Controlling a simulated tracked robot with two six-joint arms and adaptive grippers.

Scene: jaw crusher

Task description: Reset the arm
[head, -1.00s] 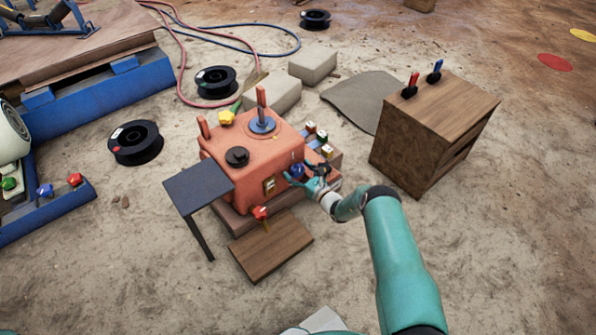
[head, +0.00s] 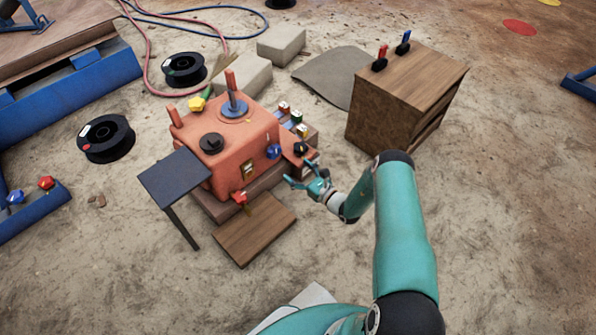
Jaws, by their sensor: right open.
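My right gripper (head: 300,183) is open and empty. It hangs just in front of the right side of the orange control box (head: 235,150), apart from it, below and right of a blue knob (head: 273,152). My right arm (head: 402,225) comes up from the lower right with its elbow bent. My left gripper is not in view. The box also carries a lever (head: 232,92), a black knob (head: 211,143), a yellow knob (head: 196,104), a red knob (head: 239,198) and a small switch (head: 248,170).
A wooden cabinet (head: 400,100) with red and blue handled switches stands at right. Black spools (head: 106,139) and hoses lie at left.

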